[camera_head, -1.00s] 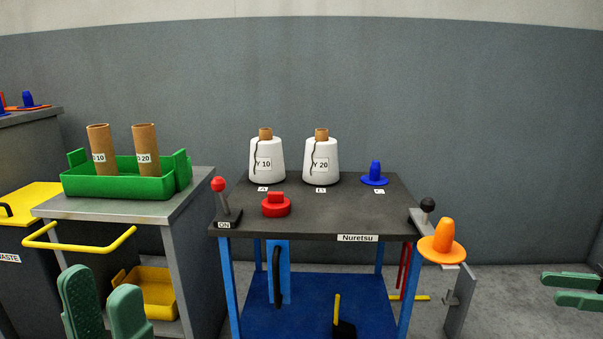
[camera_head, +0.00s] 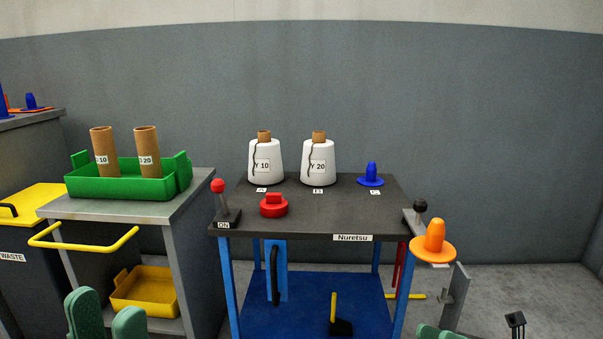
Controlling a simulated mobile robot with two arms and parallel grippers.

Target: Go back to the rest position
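My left gripper (camera_head: 108,318) is low at the bottom left, in front of the grey side table. Its two green fingers stand upright, a gap between them, with nothing held. My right gripper (camera_head: 440,333) is at the bottom edge, right of the blue shelf. Only its green fingertips show, side by side, with nothing visible between them; the rest is cut off. Neither gripper touches anything that I can see.
A green crate (camera_head: 120,188) with two brown tubes stands left.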

